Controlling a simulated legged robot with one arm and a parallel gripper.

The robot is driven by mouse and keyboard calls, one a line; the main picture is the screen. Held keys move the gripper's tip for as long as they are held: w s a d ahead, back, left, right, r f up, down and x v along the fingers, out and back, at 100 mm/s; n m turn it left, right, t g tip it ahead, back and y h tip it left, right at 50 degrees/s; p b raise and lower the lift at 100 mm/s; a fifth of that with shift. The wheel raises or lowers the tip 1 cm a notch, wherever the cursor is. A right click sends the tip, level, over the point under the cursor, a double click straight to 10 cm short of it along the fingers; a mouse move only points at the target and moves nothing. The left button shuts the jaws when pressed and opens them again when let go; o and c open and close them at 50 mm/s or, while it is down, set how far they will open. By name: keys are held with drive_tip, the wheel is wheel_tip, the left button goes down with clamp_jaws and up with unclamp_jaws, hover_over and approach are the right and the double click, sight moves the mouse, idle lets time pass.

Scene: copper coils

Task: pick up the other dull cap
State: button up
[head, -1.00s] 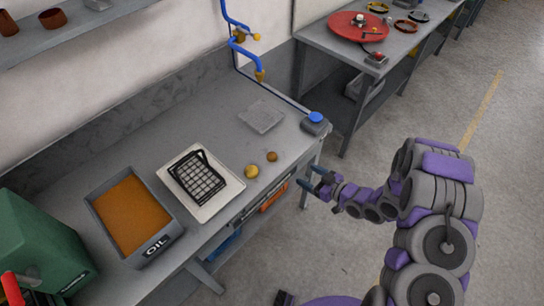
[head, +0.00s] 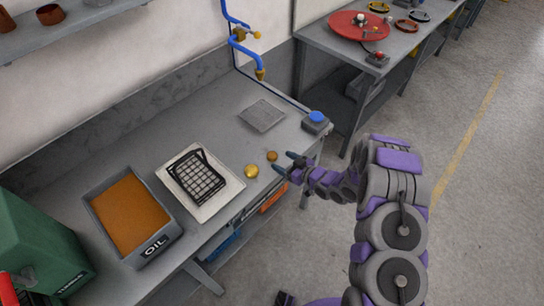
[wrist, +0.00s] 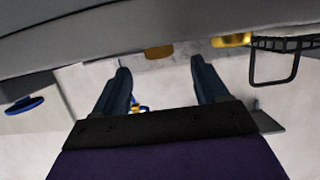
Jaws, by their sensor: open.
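A small dull brownish cap (head: 272,156) lies near the front right edge of the workbench. A larger, brighter gold cap (head: 251,171) lies just to its left. My gripper (head: 285,162) is open and empty at the bench edge, its fingertips just right of the dull cap. In the wrist view my open fingers (wrist: 160,66) point toward the dull cap (wrist: 158,52), which shows between and beyond them. The gold cap (wrist: 231,40) shows to the right there. I see no contact between the fingers and either cap.
A black wire basket (head: 194,177) sits on a white tray (head: 231,190), left of the caps. An oil tray (head: 172,231) is further left. A grey plate (head: 262,116) and a blue-buttoned box (head: 316,122) are behind. Bare bench lies between the caps and plate.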

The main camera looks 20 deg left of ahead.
sight(274, 156)
drive_tip(key=x, duration=0.4)
drive_tip(key=shift+w+a+b, duration=0.25)
drive_tip(key=shift+a+b, duration=0.1)
drive_tip(key=shift+b, duration=0.05)
drive_tip(key=shift+d, duration=0.1)
drive_tip(key=c, duration=1.2)
drive_tip(key=shift+o, duration=0.2)
